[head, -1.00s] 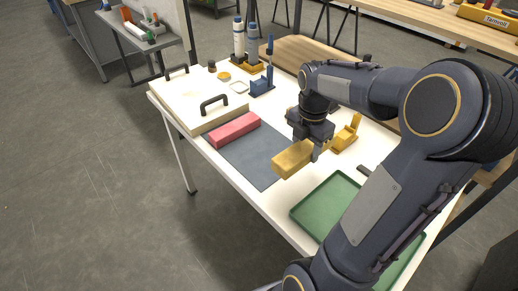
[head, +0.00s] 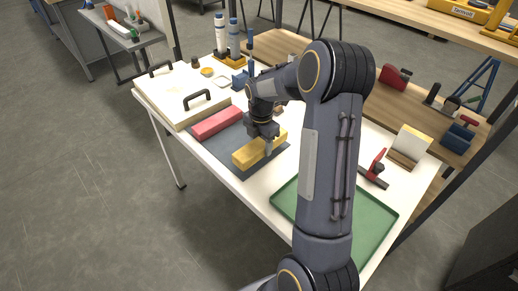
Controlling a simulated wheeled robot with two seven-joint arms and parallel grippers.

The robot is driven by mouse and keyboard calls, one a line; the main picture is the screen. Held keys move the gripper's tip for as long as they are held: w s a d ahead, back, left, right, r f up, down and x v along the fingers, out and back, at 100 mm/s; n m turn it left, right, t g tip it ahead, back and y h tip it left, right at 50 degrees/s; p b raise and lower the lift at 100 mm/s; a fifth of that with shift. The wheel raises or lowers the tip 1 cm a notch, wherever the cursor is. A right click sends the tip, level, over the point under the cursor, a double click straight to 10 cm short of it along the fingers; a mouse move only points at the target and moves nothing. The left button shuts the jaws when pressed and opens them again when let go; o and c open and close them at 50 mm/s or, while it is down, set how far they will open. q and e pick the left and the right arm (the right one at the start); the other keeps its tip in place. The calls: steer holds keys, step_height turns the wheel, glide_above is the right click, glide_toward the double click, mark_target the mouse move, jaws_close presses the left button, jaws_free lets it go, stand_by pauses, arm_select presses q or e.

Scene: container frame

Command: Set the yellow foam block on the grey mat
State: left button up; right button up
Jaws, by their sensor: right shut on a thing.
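The yellow foam block (head: 249,155) is at the right part of the grey mat (head: 222,147), in the head view. It looks low over the mat or on it; I cannot tell whether it touches. My right gripper (head: 268,147) is above the block and shut on it, with one finger showing on the near side. The far finger is hidden. My left gripper is not in view.
A red block (head: 217,122) lies on the mat's left part. A cream case with black handles (head: 174,100) stands left of it. A green tray (head: 372,222) lies to the right, partly behind my arm. Blue-capped bottles (head: 220,35) stand at the back.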

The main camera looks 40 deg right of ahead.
steer(key=shift+w+f, duration=0.35)
steer(key=shift+f, duration=1.65)
steer(key=shift+f, duration=0.2)
steer(key=o, duration=1)
steer(key=shift+c, duration=0.2)
steer(key=shift+r, duration=0.1)
